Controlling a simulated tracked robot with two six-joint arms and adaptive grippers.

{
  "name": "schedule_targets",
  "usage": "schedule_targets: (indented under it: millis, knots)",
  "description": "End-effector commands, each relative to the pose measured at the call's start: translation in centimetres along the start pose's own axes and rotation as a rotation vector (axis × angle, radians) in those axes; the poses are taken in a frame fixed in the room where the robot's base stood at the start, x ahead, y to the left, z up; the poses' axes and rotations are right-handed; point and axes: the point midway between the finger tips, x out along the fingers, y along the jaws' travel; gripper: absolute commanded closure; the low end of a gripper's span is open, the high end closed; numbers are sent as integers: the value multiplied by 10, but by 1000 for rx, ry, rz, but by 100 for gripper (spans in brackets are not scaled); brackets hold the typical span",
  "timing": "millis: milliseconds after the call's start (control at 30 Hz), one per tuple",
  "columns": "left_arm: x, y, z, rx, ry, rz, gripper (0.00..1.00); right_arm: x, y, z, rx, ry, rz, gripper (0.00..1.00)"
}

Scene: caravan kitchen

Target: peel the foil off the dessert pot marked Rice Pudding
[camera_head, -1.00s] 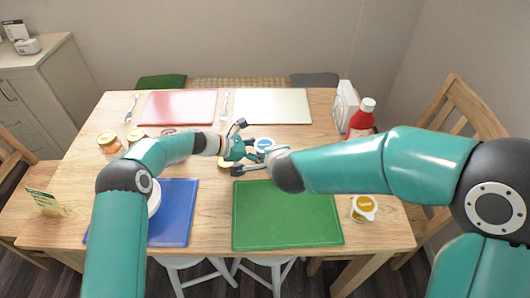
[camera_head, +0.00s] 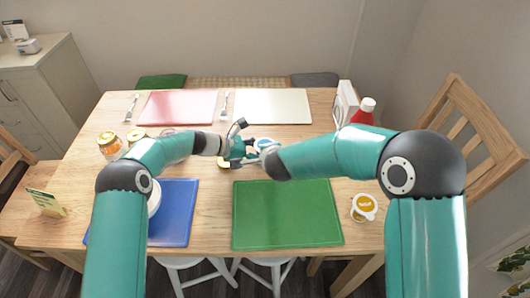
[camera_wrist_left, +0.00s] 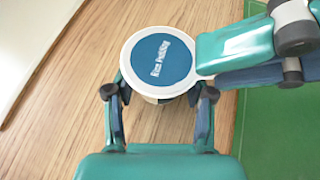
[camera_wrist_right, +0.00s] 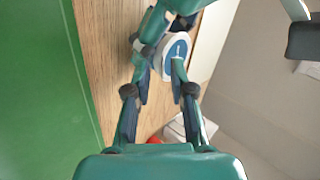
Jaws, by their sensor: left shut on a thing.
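The Rice Pudding pot (camera_wrist_left: 160,65) is a white pot with a blue foil lid, upright at the table's middle. In the head view its lid (camera_head: 264,143) is partly covered by my grippers. It also shows in the right wrist view (camera_wrist_right: 176,50). My left gripper (camera_wrist_left: 160,92) is shut on the pot's body, a finger on each side below the rim. My right gripper (camera_wrist_right: 161,66) is at the lid's edge, its fingers partly apart with a gap between them. In the left wrist view the right fingers (camera_wrist_left: 205,65) reach the rim from the right. No foil is visibly lifted.
A blue mat (camera_head: 178,225) with a white dish, jars (camera_head: 109,145) and a red bottle (camera_head: 364,112) are around. The green mat is clear.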

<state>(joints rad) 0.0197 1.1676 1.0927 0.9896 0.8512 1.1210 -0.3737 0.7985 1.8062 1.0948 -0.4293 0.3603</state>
Motion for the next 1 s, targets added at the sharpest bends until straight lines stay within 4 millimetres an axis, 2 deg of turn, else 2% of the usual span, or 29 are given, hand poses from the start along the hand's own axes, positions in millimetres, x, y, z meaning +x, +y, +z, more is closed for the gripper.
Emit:
schedule_targets:
  millis: [300, 600, 1000]
  knots:
    - [0, 0, 0, 0, 0, 0, 77, 1, 0, 0, 0, 0, 0, 77]
    - [0, 0, 0, 0, 0, 0, 77, 1, 0, 0, 0, 0, 0, 100]
    - [0, 0, 0, 0, 0, 0, 77, 1, 0, 0, 0, 0, 0, 100]
